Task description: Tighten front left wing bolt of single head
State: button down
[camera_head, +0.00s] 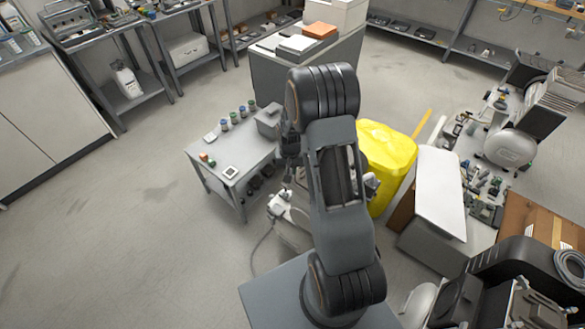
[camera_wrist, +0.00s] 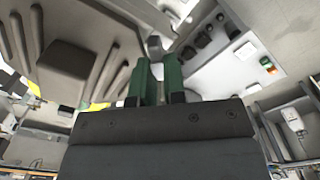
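In the wrist view my gripper (camera_wrist: 156,62) points away from the camera, with two green fingers close together and a narrow gap between them. A small grey knob-like part (camera_wrist: 154,45) shows at the fingertips; I cannot tell whether it is the front left wing bolt or whether the fingers touch it. A grey ribbed housing (camera_wrist: 75,58) lies to the left of the fingers.
A grey side table (camera_head: 222,160) with small jars stands left of my arm. A yellow bin (camera_head: 385,155) stands behind it to the right. A white panel (camera_head: 440,190) and a workbench cluttered with parts are further right. Open floor lies to the left.

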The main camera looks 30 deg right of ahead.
jog(key=shift+d, duration=0.1)
jog(key=shift+m, duration=0.3)
jog(key=m+b, duration=0.1)
jog(key=m, duration=0.2)
jog(key=shift+m+b, duration=0.3)
jog(key=shift+m, duration=0.1)
jog(key=m+b, duration=0.1)
jog(key=m, duration=0.4)
jog(key=shift+s, duration=0.15)
jog(key=m+b, duration=0.1)
jog(key=m, duration=0.3)
jog(key=shift+s+m, duration=0.1)
jog(key=shift+m, duration=0.3)
jog(key=shift+r+m, duration=0.15)
jog(key=shift+m, duration=1.55)
